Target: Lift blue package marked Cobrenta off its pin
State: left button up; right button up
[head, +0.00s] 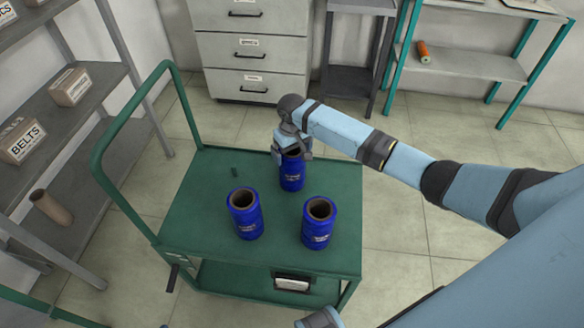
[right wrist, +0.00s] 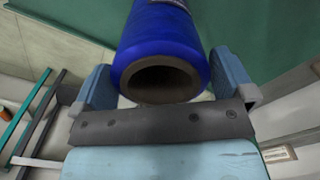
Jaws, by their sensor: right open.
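Three blue packages with hollow brown cores stand upright on a green cart (head: 200,190). One is at the back (head: 292,176), one at the front left (head: 246,215) and one at the front right (head: 318,224). Their white markings are too small to read, so I cannot tell which says Cobrenta. My right gripper (head: 292,152) is open over the top of the back package. In the right wrist view this package (right wrist: 160,35) lies between the two blue fingers of the gripper (right wrist: 163,85). Any pin under the packages is hidden. My left gripper is out of view.
The cart's handle (head: 125,130) rises at left. Shelves with boxes (head: 70,87) stand further left, drawers (head: 252,50) behind, and a teal-framed shelf (head: 470,66) at back right.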

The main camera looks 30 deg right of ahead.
notch_tip(320, 180, down, 2)
jog(key=shift+f, duration=0.1)
jog(key=c, duration=1.1)
jog(key=shift+r, duration=0.2)
notch_tip(320, 180, up, 20)
jog(key=shift+f+p, duration=0.1)
jog(key=shift+p, duration=1.15)
jog(key=shift+a, duration=0.1)
